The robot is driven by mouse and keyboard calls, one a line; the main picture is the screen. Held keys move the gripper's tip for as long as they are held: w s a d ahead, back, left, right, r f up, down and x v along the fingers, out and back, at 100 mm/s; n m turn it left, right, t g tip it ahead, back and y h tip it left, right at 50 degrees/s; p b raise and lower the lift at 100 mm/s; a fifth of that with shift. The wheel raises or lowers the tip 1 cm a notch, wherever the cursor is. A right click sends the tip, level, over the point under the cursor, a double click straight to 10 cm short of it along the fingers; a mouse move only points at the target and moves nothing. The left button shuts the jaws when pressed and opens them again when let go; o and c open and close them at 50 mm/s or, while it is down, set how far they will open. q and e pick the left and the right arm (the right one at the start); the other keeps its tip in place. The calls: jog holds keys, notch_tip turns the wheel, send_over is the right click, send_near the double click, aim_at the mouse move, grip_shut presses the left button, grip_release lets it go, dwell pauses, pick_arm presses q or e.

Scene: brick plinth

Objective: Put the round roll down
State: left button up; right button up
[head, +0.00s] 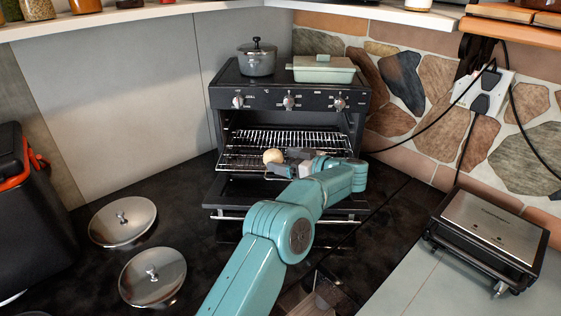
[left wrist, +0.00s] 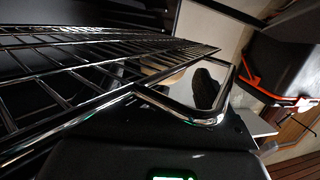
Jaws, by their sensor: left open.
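The round roll (head: 273,156) is small and pale tan. It appears to rest on the wire rack (head: 240,158) pulled out of the small black oven (head: 290,105). My left gripper (head: 286,163) is open at the oven's front, with its dark fingertips just right of the roll. I cannot tell whether a fingertip touches it. My right gripper is not in view.
The oven door is folded down, with its handle (head: 285,219) in front. A pot (head: 258,58) and a green lidded dish (head: 323,69) stand on the oven. Two metal lids (head: 122,221) (head: 152,277) lie at left, and a grill (head: 488,238) stands at right.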

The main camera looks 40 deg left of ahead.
pick_arm(q)
jog(key=s+v, duration=0.1)
jog(key=v, duration=0.9)
jog(key=shift+w+b, duration=0.45)
jog(key=shift+d, duration=0.1)
